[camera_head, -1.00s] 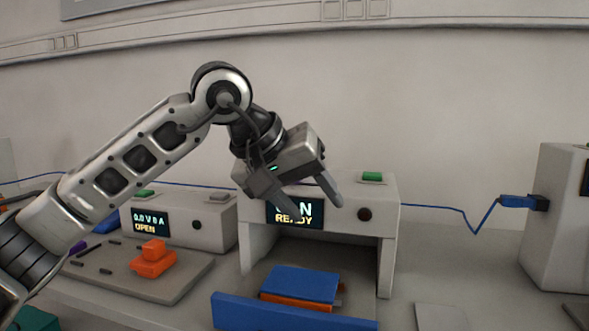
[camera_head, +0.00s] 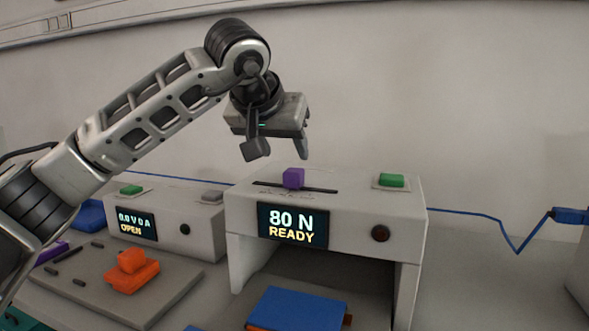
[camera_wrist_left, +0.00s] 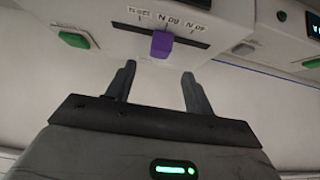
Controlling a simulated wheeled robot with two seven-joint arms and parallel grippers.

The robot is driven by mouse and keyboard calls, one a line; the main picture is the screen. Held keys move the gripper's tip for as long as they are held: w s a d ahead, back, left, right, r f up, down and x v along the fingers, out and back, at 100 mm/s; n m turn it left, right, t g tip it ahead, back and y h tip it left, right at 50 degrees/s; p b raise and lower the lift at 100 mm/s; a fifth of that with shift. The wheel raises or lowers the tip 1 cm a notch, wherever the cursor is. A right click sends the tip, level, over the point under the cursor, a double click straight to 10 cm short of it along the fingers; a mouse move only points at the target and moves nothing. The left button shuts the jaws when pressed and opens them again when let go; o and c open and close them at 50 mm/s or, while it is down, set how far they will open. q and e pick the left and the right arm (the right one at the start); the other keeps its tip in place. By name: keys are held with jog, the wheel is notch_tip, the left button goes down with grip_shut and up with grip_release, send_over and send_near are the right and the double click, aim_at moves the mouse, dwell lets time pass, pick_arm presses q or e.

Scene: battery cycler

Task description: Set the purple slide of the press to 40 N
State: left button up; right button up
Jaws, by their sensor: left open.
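The purple slide (camera_head: 293,178) stands up from a dark slot on top of the white press (camera_head: 345,215), left of the green button. The press display (camera_head: 292,225) reads 80 N and READY. My left gripper (camera_head: 279,148) is open and empty, above the slide and a little left of it, pointing down. In the left wrist view the purple slide (camera_wrist_left: 162,45) lies ahead of the gap between the open fingers (camera_wrist_left: 158,72), apart from both. A scale label (camera_wrist_left: 168,20) shows beside the slot, too small to read surely. My right gripper is not in view.
A green button (camera_head: 391,181) is on the press top, right of the slot. A cycler box (camera_head: 165,222) reading OPEN stands to the left, behind an orange part (camera_head: 131,272) on a grey plate.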

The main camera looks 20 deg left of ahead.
aim_at(293, 170)
pick_arm(q)
jog(key=p+x, duration=0.1)
jog(key=x, duration=0.7)
jog(key=shift+w+f, duration=0.2)
jog(key=shift+w, duration=0.05)
